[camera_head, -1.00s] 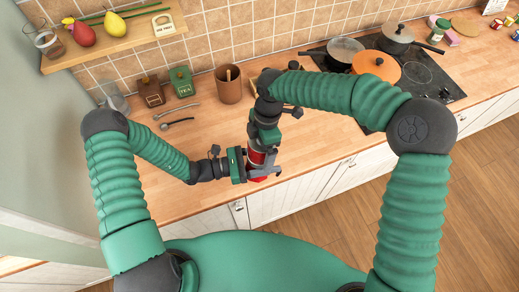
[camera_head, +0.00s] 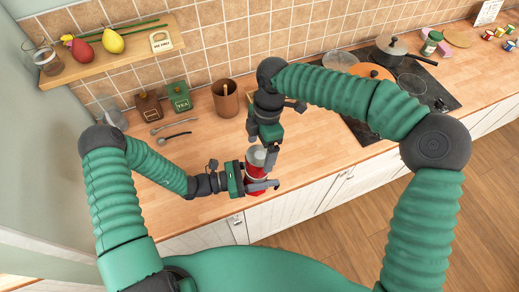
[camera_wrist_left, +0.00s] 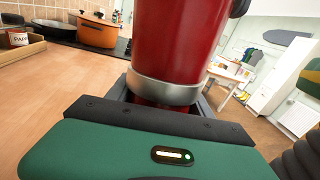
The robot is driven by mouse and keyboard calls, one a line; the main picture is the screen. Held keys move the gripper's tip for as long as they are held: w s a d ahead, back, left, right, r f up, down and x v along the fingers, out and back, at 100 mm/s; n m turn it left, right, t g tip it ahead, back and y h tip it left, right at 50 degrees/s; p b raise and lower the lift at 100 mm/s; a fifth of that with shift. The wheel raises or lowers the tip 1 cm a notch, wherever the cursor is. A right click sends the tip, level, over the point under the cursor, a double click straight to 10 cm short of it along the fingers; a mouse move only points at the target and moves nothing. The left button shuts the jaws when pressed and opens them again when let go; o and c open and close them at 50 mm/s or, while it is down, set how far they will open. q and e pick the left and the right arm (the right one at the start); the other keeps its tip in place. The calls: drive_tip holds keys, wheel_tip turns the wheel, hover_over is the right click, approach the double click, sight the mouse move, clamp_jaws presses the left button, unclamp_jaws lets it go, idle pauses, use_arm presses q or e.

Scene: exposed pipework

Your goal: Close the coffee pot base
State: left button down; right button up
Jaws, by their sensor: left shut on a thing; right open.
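The red coffee pot (camera_head: 257,173) has a grey upper part and stands roughly upright above the counter's front edge. My left gripper (camera_head: 262,186) is shut on its lower part from the left. In the left wrist view, the pot's red body (camera_wrist_left: 178,40) rises above a silver band (camera_wrist_left: 163,90), with a red base part partly hidden between the jaws below it. My right gripper (camera_head: 268,158) points down at the pot's top and is open. Its fingers are close beside the grey upper part; whether they touch it is unclear.
A brown canister (camera_head: 225,98), a green tea box (camera_head: 179,96) and a brown box (camera_head: 148,106) stand at the back. Two spoons (camera_head: 172,130) lie on the counter. A hob (camera_head: 415,88) with pans is at the right. The middle of the counter is clear.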

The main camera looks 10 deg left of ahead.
sight(259, 154)
drive_tip(key=f, duration=0.5)
drive_tip(key=s+f, duration=0.1)
drive_tip(key=f, duration=0.2)
drive_tip(key=shift+s+a, duration=0.1)
drive_tip(key=shift+a, duration=0.3)
drive_tip(key=shift+c, duration=0.2)
drive_tip(key=c, duration=1.2)
drive_tip(key=o, duration=1.3)
drive_tip(key=shift+o, duration=0.2)
drive_tip(key=shift+r, duration=0.1)
drive_tip(key=shift+w+d+r, duration=0.1)
drive_tip(key=shift+w+r, duration=0.05)
drive_tip(key=shift+r, duration=1)
drive_tip(key=shift+w+d+r, duration=0.1)
drive_tip(key=shift+w+r, duration=0.05)
drive_tip(key=shift+r, duration=0.95)
